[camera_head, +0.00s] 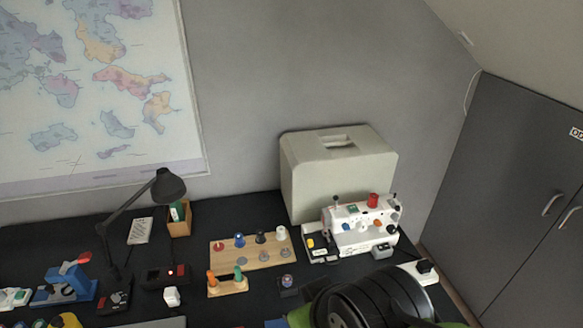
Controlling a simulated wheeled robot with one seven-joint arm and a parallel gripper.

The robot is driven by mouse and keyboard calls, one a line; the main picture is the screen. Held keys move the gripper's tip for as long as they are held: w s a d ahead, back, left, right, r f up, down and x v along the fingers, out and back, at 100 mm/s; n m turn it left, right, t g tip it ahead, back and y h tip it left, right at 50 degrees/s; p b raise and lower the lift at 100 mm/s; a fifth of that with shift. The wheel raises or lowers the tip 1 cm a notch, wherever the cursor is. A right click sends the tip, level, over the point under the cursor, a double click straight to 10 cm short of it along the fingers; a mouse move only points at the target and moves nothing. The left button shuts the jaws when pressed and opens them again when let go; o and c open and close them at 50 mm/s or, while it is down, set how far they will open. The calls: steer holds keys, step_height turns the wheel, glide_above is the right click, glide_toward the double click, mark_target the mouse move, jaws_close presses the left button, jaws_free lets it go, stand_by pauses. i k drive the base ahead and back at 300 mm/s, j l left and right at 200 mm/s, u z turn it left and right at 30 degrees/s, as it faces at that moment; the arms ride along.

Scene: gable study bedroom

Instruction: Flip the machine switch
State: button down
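A small white sewing machine (359,218) stands on the dark desk, right of centre, in front of a pale machine cover. It has a red spool on top and coloured parts on its front. A small grey block (382,251) sits at its front right. I cannot make out a switch on the machine for certain. A white piece with a black block (424,266) on it lies at its right front. My dark, round arm part covers the desk in front of the machine. My gripper's fingers do not show.
A pale box-shaped cover (337,166) stands against the wall. A wooden board (252,249) with spools lies left of the machine. A black lamp (166,186) and a small box with a red light (166,275) are further left. Grey cupboards (515,190) stand right.

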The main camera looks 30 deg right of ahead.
mark_target(385, 246)
steer(key=z, duration=1.25)
